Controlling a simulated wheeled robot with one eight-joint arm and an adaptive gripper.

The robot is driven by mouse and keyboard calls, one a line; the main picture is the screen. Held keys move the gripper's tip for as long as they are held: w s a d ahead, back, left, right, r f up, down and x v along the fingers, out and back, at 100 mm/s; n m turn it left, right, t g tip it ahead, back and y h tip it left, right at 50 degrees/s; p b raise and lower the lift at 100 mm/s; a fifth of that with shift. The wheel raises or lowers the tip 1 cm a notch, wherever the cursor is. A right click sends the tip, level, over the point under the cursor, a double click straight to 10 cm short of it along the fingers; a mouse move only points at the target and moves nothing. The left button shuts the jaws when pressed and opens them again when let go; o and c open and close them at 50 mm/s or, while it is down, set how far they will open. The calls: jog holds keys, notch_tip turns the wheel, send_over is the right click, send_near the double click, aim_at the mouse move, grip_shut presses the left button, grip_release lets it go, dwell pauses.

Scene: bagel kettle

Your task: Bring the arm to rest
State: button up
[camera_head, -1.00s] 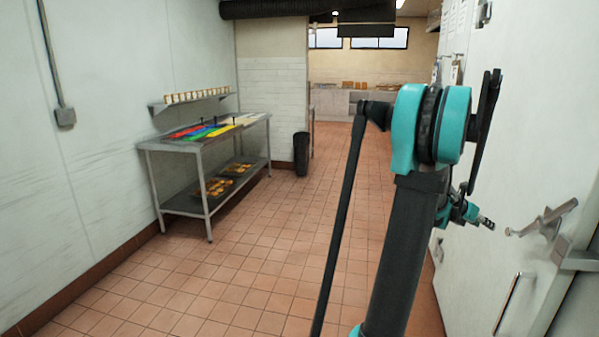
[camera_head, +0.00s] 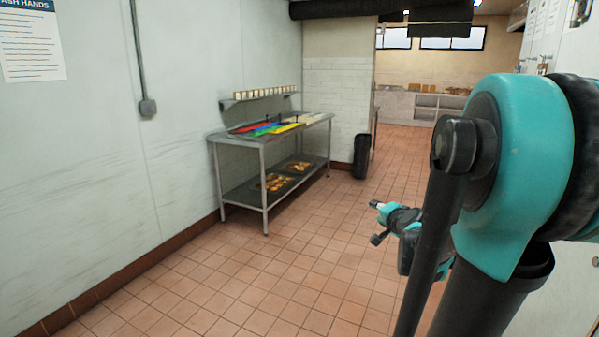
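My arm fills the right side of the head view, with a large teal and black joint close to the camera. Behind its dark link, a smaller teal and black end section reaches out to the left, over the tiled floor. My gripper (camera_head: 378,206) seems to be the small pale tip of that section. It is too small to tell whether its fingers are open or shut. I see nothing held at the tip.
A steel table (camera_head: 264,141) with coloured boards stands along the left wall, with trays of food (camera_head: 271,183) on its lower shelf. A dark bin (camera_head: 361,157) stands beyond it. A counter (camera_head: 437,106) is at the back. The tiled floor (camera_head: 270,270) is clear.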

jog(key=s+a+f+n+g+y, duration=0.1)
jog(key=s+a+f+n+g, duration=0.6)
jog(key=s+f, duration=0.45)
jog(key=s+f+n+g+h, duration=0.1)
jog(key=s+f+n, duration=0.1)
jog(key=s, duration=0.4)
jog(key=s+d+f+n+g+h, duration=0.1)
jog(key=s+f+n, duration=0.1)
jog(key=s+f, duration=0.2)
jog(key=shift+s+f+g, duration=0.25)
jog(key=shift+s+g, duration=0.15)
jog(key=shift+s, duration=0.8)
jog(key=shift+d, duration=0.15)
